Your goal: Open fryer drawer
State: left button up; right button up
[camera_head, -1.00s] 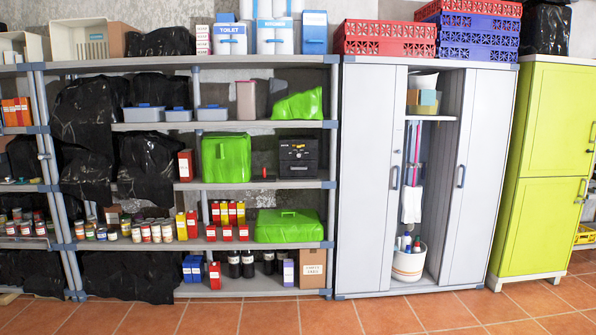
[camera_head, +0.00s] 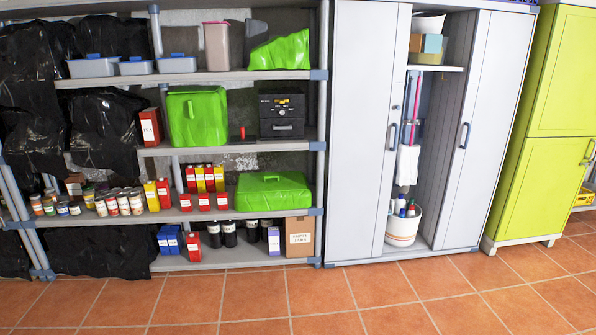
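The fryer is a small black box-shaped appliance (camera_head: 282,115) on a middle shelf of the grey rack, near its right end. Its upper front carries knobs and small markings. Its drawer (camera_head: 283,127) is the lower front part, with a horizontal handle, and it looks closed. Neither of my grippers shows in the head view, and nothing touches the fryer.
A red-and-black object (camera_head: 242,135) and a green case (camera_head: 197,116) stand left of the fryer on the same shelf. The tiled floor (camera_head: 300,300) in front is clear.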

aim_at(269, 128)
jog(key=i+j, duration=0.1)
jog(key=i, duration=1)
jog(key=i+j, duration=0.1)
jog(key=i, duration=1.05)
